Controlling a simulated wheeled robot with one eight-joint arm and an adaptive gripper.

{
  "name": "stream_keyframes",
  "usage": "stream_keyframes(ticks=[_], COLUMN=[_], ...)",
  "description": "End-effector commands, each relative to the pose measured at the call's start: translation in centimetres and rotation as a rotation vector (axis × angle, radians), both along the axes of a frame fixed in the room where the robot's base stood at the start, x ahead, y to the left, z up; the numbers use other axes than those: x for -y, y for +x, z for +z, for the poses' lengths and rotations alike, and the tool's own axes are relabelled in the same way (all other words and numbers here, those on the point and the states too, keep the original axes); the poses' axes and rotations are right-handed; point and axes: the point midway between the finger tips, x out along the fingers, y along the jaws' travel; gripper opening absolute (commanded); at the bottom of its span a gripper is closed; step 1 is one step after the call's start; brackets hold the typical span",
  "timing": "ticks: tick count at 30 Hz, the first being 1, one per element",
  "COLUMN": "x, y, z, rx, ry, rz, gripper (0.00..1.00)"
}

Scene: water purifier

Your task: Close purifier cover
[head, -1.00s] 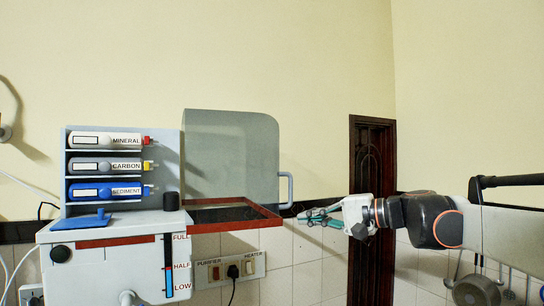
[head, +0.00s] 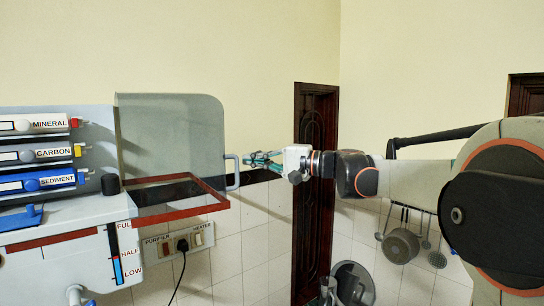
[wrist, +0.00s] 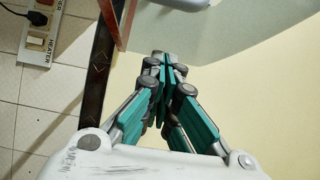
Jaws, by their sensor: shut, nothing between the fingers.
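The purifier cover (head: 172,135) is a grey translucent panel with a red-brown lower frame and a light handle (head: 232,172) on its right edge. It stands swung open to the right of the purifier body (head: 75,222), whose cartridges are exposed. My gripper (head: 250,160) is shut and empty, with its teal fingers pointing left. In the head view its tips lie close to the handle; I cannot tell whether they touch. In the wrist view the closed fingertips (wrist: 165,62) show with the grey cover (wrist: 235,30) beyond them.
Mineral, carbon and sediment cartridges (head: 38,153) sit stacked in the purifier. A wall socket panel (head: 178,243) with a black plug is below the cover. A dark wooden door (head: 313,190) stands behind my arm. Pans (head: 400,245) hang on the tiled wall at right.

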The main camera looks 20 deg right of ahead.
Motion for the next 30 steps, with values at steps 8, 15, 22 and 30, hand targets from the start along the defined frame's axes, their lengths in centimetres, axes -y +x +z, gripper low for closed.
stream_keyframes(ticks=[8, 15, 22, 30], x=[-2.0, -2.5, -2.5, -3.4], y=[-1.8, -2.9, -2.9, -3.2], z=[0.1, 0.0, -0.1, 0.0], rx=[0.0, 0.0, 0.0, 0.0], ry=[0.0, 0.0, 0.0, 0.0], rz=[0.0, 0.0, 0.0, -0.006], gripper=[0.0, 0.0, 0.0, 0.0])
